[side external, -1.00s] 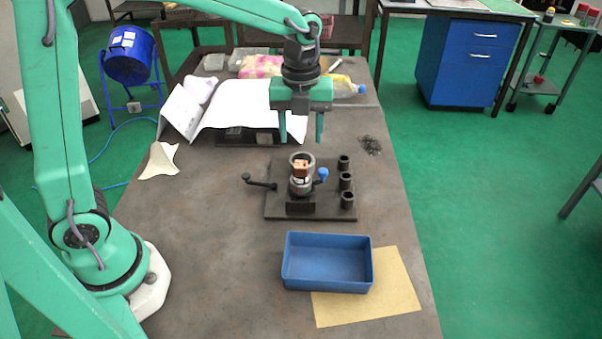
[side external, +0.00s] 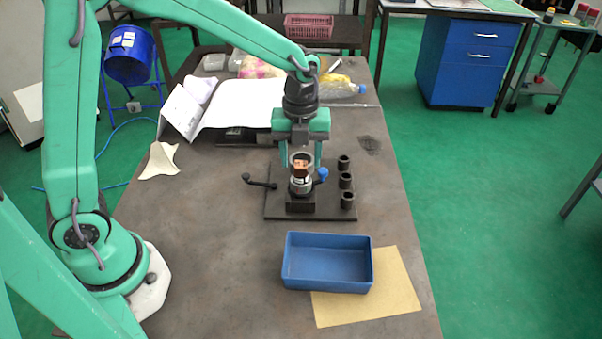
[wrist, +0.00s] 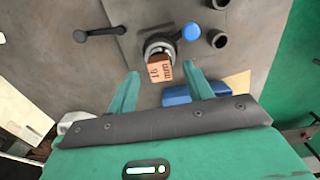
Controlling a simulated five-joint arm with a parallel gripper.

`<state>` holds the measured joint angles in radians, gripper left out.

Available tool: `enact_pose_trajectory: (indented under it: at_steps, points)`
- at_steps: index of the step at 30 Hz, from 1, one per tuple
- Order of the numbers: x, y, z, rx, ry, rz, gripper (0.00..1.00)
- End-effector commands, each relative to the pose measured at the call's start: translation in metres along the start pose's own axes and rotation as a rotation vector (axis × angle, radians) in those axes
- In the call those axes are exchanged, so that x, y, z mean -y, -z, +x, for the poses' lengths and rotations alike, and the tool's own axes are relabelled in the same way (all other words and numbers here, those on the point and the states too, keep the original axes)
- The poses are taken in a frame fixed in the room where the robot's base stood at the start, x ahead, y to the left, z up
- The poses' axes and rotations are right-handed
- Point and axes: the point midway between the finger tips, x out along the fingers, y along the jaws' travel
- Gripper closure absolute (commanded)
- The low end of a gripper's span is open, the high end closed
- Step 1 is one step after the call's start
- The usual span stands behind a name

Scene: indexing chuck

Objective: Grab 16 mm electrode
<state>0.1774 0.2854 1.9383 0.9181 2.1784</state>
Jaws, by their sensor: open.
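The copper electrode (wrist: 160,70), marked "16 mm", sits in the round chuck on the dark plate. In the side external view the electrode (side external: 301,167) shows as a small copper block at the chuck's top. My gripper (wrist: 160,84) is open, with its green fingers apart. In the wrist view the electrode appears just beyond the fingertips, between their lines.
The chuck's plate (side external: 335,207) carries a black-knobbed lever (side external: 260,183), a blue-knobbed lever (side external: 321,174) and three dark round holders (side external: 346,181). A blue bin (side external: 328,286) stands in front on a tan sheet (side external: 395,290). Papers (side external: 235,103) lie behind.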

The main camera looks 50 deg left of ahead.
Motion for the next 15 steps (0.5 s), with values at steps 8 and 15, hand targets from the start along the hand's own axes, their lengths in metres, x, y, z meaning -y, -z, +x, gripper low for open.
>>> enact_pose_trajectory:
  at_steps: [8, 15]
  points:
    - [0.0002, -0.0001, 0.0118, 0.001, 0.001, 0.000, 0.49]
    - [0.0002, -0.0001, 0.0115, 0.001, 0.001, 0.000, 0.49]
